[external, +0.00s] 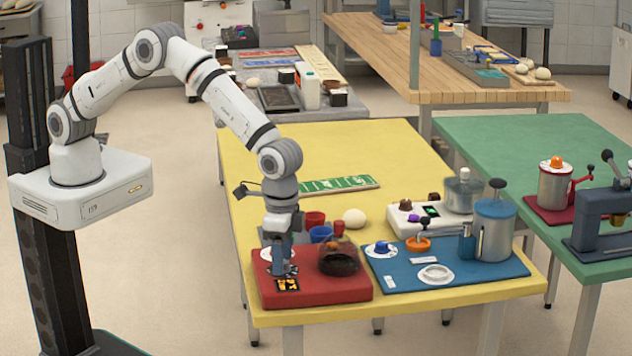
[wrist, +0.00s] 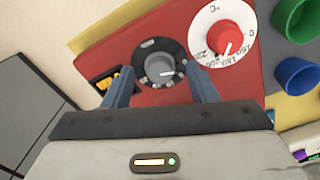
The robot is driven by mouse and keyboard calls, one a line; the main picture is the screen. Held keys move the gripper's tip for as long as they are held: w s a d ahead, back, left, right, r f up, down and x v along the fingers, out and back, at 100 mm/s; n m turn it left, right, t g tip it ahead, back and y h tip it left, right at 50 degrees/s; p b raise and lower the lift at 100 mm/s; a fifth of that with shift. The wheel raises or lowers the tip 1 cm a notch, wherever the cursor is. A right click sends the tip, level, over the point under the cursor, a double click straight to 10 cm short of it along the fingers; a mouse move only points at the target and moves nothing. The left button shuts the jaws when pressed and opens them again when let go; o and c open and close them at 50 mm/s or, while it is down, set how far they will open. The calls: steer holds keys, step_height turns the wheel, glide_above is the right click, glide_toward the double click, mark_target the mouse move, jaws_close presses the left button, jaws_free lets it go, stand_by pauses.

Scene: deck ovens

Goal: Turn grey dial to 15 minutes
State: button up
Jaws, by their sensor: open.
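The grey dial (wrist: 158,67) sits on the red panel (wrist: 180,28) and shows in the wrist view between my fingers. It has a dark surround and a pale pointer line toward its right side. The scale around it is too small to read. My gripper (wrist: 161,88) is open, one finger on each side of the dial; I cannot tell if either finger touches it. In the external view my gripper (external: 279,268) points straight down over the left part of the red panel (external: 338,292) and hides the grey dial there.
A red dial (wrist: 223,38) on a white numbered plate sits right of the grey dial. A small display (wrist: 116,83) lies to its left. A dark glass-covered dish (external: 339,260) stands on the panel's right. Red (external: 315,219) and blue cups (external: 320,234) stand behind it.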

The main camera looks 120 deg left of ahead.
steer(key=shift+f, duration=0.2)
steer(key=c, duration=1)
steer(key=shift+o, duration=0.2)
